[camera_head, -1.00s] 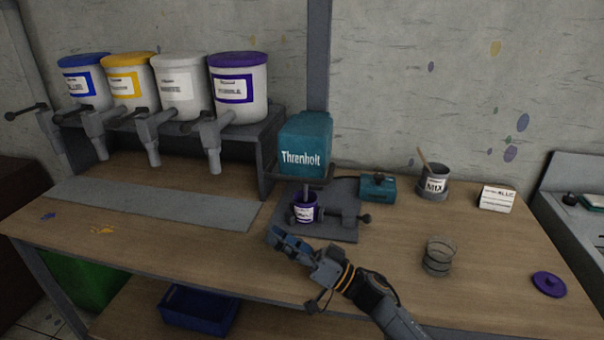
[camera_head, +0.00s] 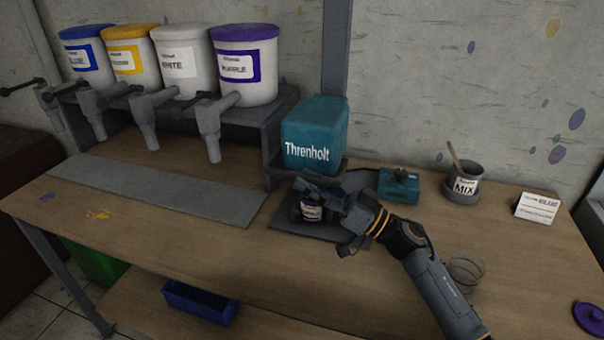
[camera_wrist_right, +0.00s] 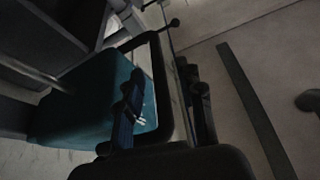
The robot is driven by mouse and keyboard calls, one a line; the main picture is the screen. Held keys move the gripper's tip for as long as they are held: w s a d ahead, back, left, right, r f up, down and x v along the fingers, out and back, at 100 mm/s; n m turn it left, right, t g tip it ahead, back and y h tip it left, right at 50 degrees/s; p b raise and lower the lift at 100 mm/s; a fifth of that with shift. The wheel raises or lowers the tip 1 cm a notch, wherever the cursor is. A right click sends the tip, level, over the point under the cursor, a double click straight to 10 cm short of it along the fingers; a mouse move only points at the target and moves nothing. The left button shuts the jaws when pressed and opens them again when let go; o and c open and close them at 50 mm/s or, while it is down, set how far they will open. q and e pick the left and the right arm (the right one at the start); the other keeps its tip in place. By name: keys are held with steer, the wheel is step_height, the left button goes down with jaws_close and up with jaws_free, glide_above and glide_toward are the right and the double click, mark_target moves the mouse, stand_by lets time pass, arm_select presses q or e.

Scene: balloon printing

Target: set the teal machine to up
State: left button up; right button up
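The teal machine (camera_head: 312,140), marked "Threnholt", stands upright at the back of the wooden table. It also fills the left of the right wrist view (camera_wrist_right: 85,100). A small purple jar (camera_head: 311,212) with a white label is below its front, on a grey plate, partly hidden by my right gripper. My right gripper (camera_head: 312,196) is in front of and below the machine's head, close to the jar. In the right wrist view, its fingers (camera_wrist_right: 162,98) stand apart with no object clearly between them. Whether they touch the jar or machine cannot be told. The machine's lever is hidden.
A small teal box (camera_head: 399,187) with a dark knob is right of the machine. A MIX pot (camera_head: 464,183), a white card (camera_head: 537,207), a clear cup (camera_head: 466,268) and a purple lid (camera_head: 590,317) are farther right. Paint dispensers (camera_head: 245,70) stand left.

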mark_target(302, 125)
steer(key=shift+x, duration=0.9)
steer(key=shift+w+a, duration=0.1)
steer(key=shift+a, duration=0.05)
jaws_close()
arm_select(q)
steer(key=shift+w+d+r, duration=0.1)
steer(key=shift+w+d, duration=0.05)
steer(key=shift+w, duration=0.25)
steer(key=shift+w+d+r, duration=0.1)
steer(key=shift+w, duration=0.3)
arm_select(e)
steer(key=shift+r+p, duration=0.2)
steer(key=shift+p, duration=0.1)
arm_select(q)
step_height(302, 125, up, 12)
steer(key=p, duration=1.1)
steer(key=shift+p, duration=0.35)
arm_select(e)
step_height(302, 125, up, 11)
steer(key=shift+f, duration=0.1)
arm_select(q)
steer(key=shift+s, duration=0.1)
